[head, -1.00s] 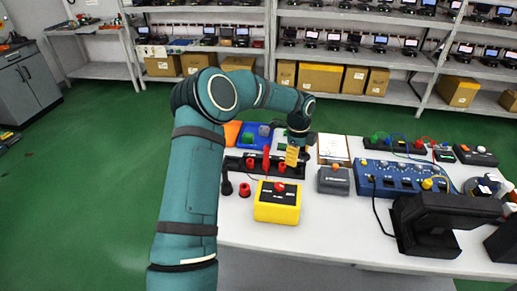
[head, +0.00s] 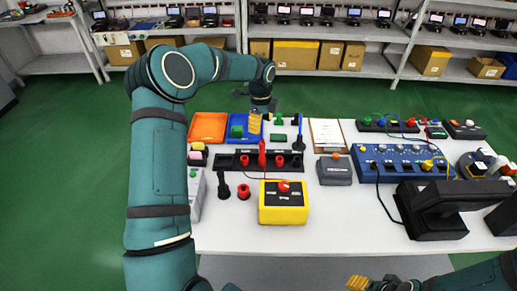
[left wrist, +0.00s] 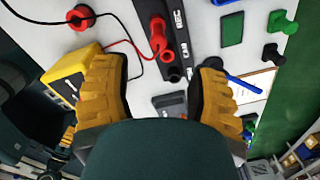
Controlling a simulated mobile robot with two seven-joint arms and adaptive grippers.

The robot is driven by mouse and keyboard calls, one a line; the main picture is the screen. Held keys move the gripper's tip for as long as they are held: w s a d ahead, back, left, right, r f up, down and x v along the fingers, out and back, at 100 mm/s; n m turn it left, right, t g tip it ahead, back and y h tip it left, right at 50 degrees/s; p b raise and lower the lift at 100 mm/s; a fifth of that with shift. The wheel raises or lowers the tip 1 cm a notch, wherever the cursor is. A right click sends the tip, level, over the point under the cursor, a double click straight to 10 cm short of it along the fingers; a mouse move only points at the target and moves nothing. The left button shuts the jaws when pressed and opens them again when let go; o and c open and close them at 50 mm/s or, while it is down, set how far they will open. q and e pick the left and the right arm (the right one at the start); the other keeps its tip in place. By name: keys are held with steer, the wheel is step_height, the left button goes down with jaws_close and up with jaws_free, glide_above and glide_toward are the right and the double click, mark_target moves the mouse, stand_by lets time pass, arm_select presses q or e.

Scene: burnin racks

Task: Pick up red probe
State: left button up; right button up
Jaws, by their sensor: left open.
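The red probe (head: 262,154) stands upright in the black rack (head: 228,161) on the white table. In the left wrist view the red probe (left wrist: 158,38) is seen from above, with a red cable running from it to the left. My left gripper (head: 255,123) is above the table, over the blue tray area and higher in the picture than the probe. Its yellow fingers (left wrist: 155,95) are spread with nothing between them. My right gripper (head: 358,284) shows only partly at the bottom edge; its jaw state is unclear.
A yellow box with a red knob (head: 283,212) stands in front of the rack. A grey box (head: 334,175), a clipboard (head: 327,130) and a blue panel (head: 400,180) are to the right. An orange tray (head: 208,125) is behind left. A black stand (head: 440,222) is front right.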

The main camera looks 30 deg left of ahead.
mark_target(262, 151)
arm_select(q)
steer(key=f, duration=1.3)
steer(key=shift+w+d+f+b, duration=0.1)
steer(key=shift+d+f+b, duration=0.05)
steer(key=shift+d+b, duration=0.2)
jaws_close()
